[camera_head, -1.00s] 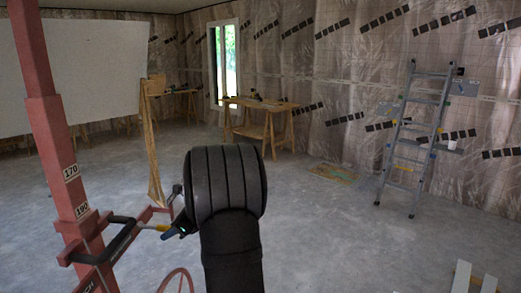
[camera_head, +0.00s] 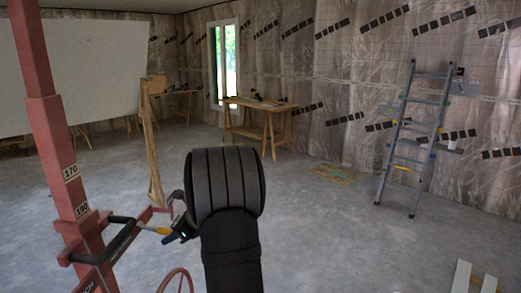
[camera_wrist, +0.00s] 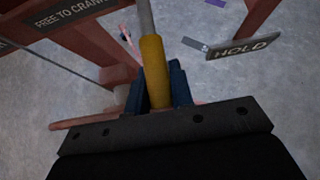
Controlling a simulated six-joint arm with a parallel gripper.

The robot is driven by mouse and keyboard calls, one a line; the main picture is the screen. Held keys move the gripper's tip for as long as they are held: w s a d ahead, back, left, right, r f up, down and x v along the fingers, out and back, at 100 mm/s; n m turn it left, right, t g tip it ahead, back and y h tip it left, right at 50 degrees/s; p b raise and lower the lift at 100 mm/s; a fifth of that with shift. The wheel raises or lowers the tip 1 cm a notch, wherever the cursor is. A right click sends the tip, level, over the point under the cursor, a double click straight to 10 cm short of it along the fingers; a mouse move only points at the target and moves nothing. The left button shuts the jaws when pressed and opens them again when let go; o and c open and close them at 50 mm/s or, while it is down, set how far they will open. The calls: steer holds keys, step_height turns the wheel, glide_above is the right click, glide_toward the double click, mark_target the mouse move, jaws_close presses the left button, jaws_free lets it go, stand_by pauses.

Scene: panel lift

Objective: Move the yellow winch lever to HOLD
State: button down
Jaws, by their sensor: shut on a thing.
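The yellow winch lever (camera_wrist: 154,72) has a grey rod and a yellow grip, and it points into my gripper in the wrist view. My gripper (camera_wrist: 160,88) is shut on the yellow grip, with a dark blue finger on each side. The HOLD sign (camera_wrist: 242,46) is at the upper right of the wrist view, apart from the lever. The FREE TO CRANK sign (camera_wrist: 70,12) is at the upper left.
The red lift mast (camera_head: 60,150) stands at the left, with a black handle bar (camera_head: 105,248) and a red wheel (camera_head: 176,281) low down. A white panel (camera_head: 70,75) is behind it. A ladder (camera_head: 415,135) leans at the right wall. The middle floor is clear.

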steer(key=shift+f, duration=0.2)
steer(key=shift+a+f, duration=0.1)
steer(key=shift+f, duration=0.7)
steer(key=shift+a+f, duration=0.15)
steer(key=shift+f, duration=0.2)
steer(key=c, duration=1.1)
jaws_free()
steer(key=shift+v, duration=3.5)
steer(key=shift+a, duration=0.1)
